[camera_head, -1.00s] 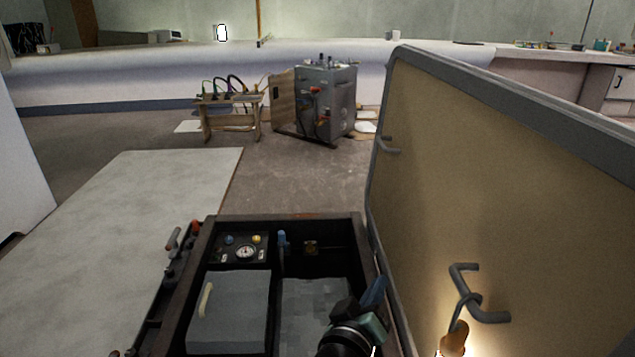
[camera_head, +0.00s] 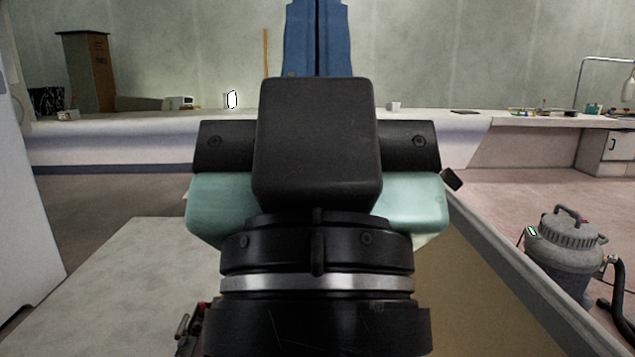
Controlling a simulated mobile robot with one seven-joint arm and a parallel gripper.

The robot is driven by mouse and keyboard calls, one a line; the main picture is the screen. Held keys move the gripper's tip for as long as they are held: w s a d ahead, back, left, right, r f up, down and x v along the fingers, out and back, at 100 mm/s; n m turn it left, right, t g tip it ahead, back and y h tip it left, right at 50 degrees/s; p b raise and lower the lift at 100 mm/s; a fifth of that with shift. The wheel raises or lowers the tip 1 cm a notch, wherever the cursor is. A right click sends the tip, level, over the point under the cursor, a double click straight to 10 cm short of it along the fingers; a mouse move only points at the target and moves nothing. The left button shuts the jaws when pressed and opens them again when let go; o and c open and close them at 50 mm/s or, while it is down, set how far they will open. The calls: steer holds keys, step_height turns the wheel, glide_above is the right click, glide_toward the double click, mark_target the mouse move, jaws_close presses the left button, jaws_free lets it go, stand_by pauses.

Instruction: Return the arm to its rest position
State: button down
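My gripper (camera_head: 317,40) is raised high in the middle of the head view, close to the camera and pointing up. Its black body and teal mount fill the centre. Its blue fingers stand side by side at the top edge, with only a thin dark line between them. Their tips are cut off by the frame. I see nothing held between the visible parts of the fingers. My arm hides most of the dark open box below it.
A pale flat panel (camera_head: 110,275) lies at the left. A grey canister vacuum (camera_head: 566,245) with a hose is on the floor at right. A long white counter (camera_head: 120,140) runs along the back wall.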

step_height(320, 180, up, 32)
steer(key=p, duration=2.9)
steer(key=shift+f, duration=0.2)
